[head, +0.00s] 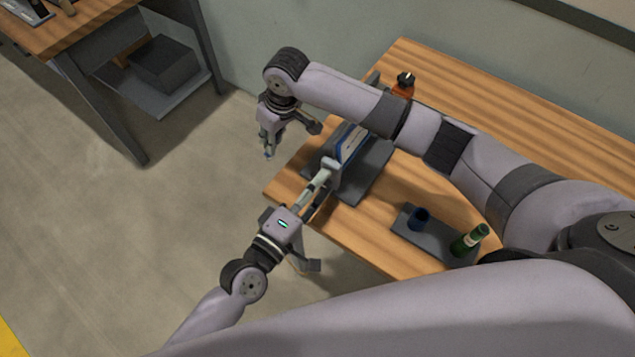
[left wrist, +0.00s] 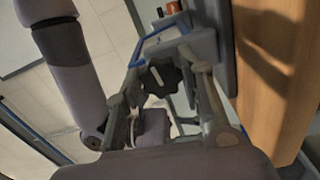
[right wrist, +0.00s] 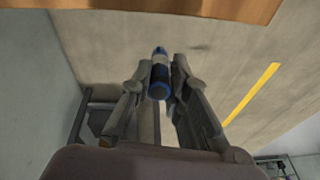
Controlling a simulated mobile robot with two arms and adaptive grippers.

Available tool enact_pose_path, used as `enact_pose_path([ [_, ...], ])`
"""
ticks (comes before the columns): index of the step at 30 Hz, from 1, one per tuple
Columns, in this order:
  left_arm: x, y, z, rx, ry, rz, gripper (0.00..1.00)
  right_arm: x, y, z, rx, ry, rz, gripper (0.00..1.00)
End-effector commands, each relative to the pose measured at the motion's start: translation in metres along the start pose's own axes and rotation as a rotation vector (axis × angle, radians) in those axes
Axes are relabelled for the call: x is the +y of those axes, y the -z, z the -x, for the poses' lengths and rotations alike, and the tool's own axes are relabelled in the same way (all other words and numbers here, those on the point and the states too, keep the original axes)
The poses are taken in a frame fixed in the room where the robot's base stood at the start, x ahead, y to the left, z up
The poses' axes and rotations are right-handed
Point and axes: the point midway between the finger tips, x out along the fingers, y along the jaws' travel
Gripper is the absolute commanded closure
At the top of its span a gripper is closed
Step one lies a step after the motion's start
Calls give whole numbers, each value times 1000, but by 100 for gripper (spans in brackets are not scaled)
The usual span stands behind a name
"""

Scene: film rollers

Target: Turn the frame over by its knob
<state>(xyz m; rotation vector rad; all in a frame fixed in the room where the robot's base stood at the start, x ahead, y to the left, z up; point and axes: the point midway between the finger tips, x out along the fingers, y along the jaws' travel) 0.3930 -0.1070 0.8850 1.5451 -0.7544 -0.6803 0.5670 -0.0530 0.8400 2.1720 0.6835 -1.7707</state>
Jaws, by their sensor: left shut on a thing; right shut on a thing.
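The frame (head: 352,143), a panel with a blue border, stands in a grey stand (head: 375,170) near the left end of the wooden table. Its blue edge (left wrist: 165,42) also shows in the left wrist view, with a black lobed knob (left wrist: 163,78) on its near side. My left gripper (head: 322,178) has its fingers on both sides of the knob and is shut on it. My right gripper (head: 268,145) hangs past the table's left end, over the floor. The frame's far side is partly hidden by my right arm.
A dark tray (head: 410,212) with a blue cup (head: 419,218) and a green bottle (head: 470,239) lies at the table's near side. An orange bottle (head: 403,85) stands at the back. Another workbench (head: 62,28) is at the upper left. Open floor lies between.

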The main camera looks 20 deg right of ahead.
Motion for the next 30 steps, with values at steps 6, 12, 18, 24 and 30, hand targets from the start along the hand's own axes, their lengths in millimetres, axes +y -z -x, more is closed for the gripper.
enact_pose_path([
  [6,-2,-1,0,-2,3,-85,92,0,0,1,0,0,0,100],
  [12,-2,-1,0,-3,4,-118,92,0,0,1,0,0,0,100],
  [18,-2,-1,1,-3,4,-124,92,0,0,1,0,0,0,100],
  [24,-3,-1,1,-3,5,-123,92,0,0,1,0,0,0,100],
  [30,-2,-1,0,-2,4,-123,53,0,0,1,0,0,0,100],
])
